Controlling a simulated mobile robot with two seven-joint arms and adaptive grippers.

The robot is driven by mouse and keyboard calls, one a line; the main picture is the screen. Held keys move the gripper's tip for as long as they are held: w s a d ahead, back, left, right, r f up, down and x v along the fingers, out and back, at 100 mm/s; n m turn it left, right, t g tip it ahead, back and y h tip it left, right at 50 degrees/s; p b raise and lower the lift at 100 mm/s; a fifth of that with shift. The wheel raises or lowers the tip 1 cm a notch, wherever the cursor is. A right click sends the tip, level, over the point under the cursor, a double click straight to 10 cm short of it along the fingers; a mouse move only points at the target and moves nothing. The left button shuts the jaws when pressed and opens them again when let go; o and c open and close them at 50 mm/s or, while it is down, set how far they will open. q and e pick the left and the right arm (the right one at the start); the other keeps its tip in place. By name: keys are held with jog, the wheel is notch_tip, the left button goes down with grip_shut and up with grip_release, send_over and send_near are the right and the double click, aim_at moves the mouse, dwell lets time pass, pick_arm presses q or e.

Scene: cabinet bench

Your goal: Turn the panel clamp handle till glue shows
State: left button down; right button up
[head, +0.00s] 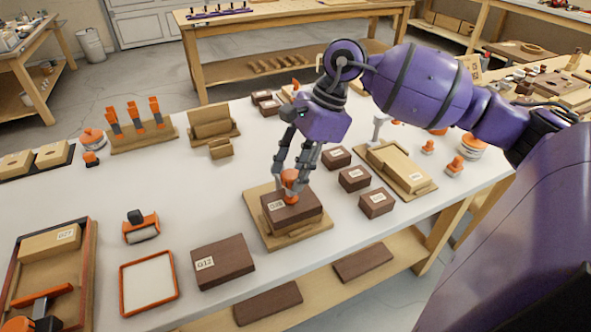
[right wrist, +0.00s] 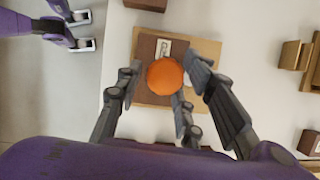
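An orange clamp handle (head: 290,181) stands on top of a dark brown labelled block (head: 303,213). The block sits on a light wooden base board (head: 258,232) at the table's middle front. My right gripper (head: 292,172) is over the handle with its fingers spread around it. In the right wrist view the round orange handle top (right wrist: 165,75) lies between the parted fingers of my right gripper (right wrist: 168,88), with a visible gap on the left side. No glue line can be made out. My left gripper (right wrist: 82,31) shows only in the right wrist view, fingers parted, away from the clamp.
Small dark blocks (head: 354,179) stand close to the right, beside a board with a light panel (head: 396,165). A dark labelled block (head: 222,262) and an orange-framed tray (head: 123,293) lie at the front left. The table's front edge is near the clamp.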

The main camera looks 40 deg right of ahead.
jog(key=c, duration=0.6)
jog(key=shift+c, duration=0.2)
jog(key=shift+f, duration=0.1)
jog(key=shift+s+a+m+t, duration=0.1)
jog(key=shift+s+m+t, duration=0.15)
jog(key=shift+m, duration=0.75)
jog(key=shift+s+a+f+m+t+h, duration=0.1)
jog(key=shift+m+t+h, duration=0.25)
jog(key=shift+m, duration=0.65)
jog(key=shift+a+f+m+t+h, duration=0.15)
jog(key=shift+m+t, duration=0.25)
jog(key=shift+m, duration=0.6)
jog(key=shift+r, duration=0.1)
jog(key=o, duration=1)
jog(key=shift+c, duration=0.2)
jog(key=shift+o, duration=0.2)
jog(key=shift+a+r, duration=0.1)
